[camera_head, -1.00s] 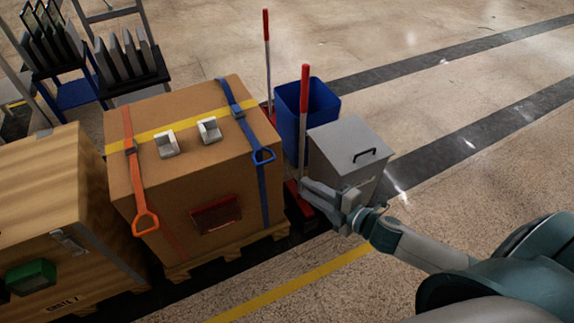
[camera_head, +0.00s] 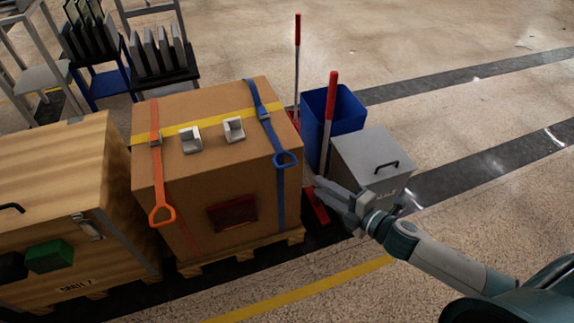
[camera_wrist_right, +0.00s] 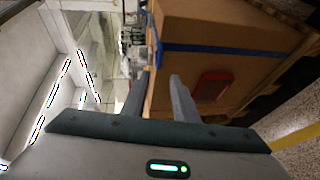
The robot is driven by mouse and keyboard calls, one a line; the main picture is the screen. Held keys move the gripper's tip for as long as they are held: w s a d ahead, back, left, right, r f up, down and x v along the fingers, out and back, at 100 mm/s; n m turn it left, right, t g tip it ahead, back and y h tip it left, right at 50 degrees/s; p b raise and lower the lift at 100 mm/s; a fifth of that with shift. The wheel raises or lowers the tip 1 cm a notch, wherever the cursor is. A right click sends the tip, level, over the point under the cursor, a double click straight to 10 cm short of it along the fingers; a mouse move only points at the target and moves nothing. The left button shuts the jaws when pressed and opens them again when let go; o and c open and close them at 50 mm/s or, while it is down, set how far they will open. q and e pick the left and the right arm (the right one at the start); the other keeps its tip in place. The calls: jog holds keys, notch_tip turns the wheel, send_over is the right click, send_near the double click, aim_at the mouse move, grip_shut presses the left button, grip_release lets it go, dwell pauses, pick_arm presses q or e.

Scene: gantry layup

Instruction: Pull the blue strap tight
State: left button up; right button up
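The blue strap (camera_head: 281,196) runs over the top of the cardboard box (camera_head: 180,110) and down its front right side. Its blue loop handle (camera_head: 286,159) hangs at the upper front edge. My right gripper (camera_head: 324,192) is to the right of the strap and a little below the handle, apart from it in the head view. In the right wrist view its two fingers (camera_wrist_right: 158,85) are spread with nothing between them, and the blue strap (camera_wrist_right: 225,50) crosses the box beyond them. My left gripper is not in view.
An orange strap (camera_head: 158,180) is on the box's left. A wooden crate (camera_head: 50,170) stands left. A blue bin (camera_head: 346,122), red-handled tools (camera_head: 330,105) and a grey lidded bin (camera_head: 368,155) stand close beside my right gripper. Open floor lies in front.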

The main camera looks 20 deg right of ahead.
aim_at(287, 166)
jog(key=x, duration=1.4)
jog(key=shift+w+a+f, duration=0.15)
jog(key=shift+w+f, duration=0.05)
jog(key=shift+w, duration=0.3)
grip_shut()
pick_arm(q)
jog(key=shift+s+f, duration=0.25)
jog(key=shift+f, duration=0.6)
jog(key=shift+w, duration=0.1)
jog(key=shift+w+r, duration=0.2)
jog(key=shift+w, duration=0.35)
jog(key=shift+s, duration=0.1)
